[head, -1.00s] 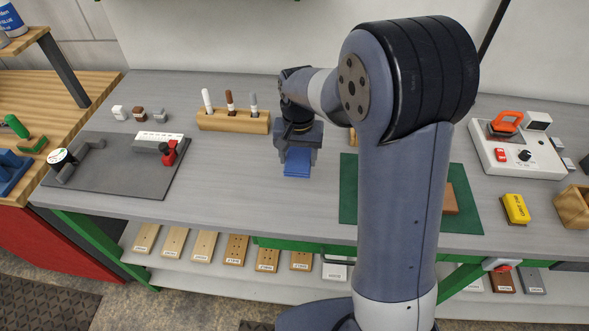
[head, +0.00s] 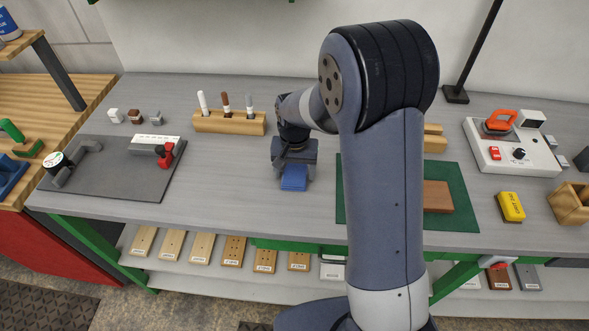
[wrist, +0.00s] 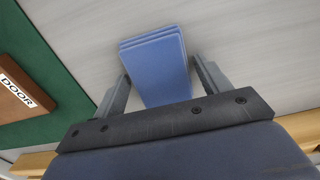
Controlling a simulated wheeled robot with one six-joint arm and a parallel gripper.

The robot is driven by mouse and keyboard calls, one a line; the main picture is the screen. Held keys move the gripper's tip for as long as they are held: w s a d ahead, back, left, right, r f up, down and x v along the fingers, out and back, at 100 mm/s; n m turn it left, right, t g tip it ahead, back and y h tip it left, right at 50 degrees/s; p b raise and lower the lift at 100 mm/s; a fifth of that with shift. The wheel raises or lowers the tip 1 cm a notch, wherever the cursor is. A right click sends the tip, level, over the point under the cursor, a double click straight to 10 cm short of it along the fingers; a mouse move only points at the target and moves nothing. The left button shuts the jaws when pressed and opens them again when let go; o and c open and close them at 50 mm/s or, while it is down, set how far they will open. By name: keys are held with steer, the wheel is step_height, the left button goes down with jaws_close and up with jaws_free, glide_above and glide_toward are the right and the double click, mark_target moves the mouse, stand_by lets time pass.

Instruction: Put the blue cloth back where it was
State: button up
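The blue cloth (head: 294,178) is a folded, layered pad over the grey worktop (head: 240,205), left of the green mat. In the wrist view the cloth (wrist: 156,66) lies between the two fingers, with its layered edge facing away from the palm. My gripper (head: 295,166) points down at it. I cannot tell whether the cloth's underside touches the worktop.
A wooden holder with pens (head: 229,122) stands behind and left. The green mat (head: 458,205) with a brown board (head: 437,196) lies right, partly behind my arm. A dark grey mat (head: 110,180) with a gauge lies left. The worktop around the cloth is clear.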

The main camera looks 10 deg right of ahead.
mark_target(295, 173)
steer(key=shift+o, duration=0.8)
steer(key=shift+r, duration=0.1)
steer(key=shift+r, duration=0.15)
step_height(295, 173, up, 12)
steer(key=shift+b, duration=0.3)
step_height(295, 173, down, 12)
steer(key=shift+p, duration=0.55)
steer(key=shift+r+b, duration=0.35)
steer(key=shift+r, duration=1.2)
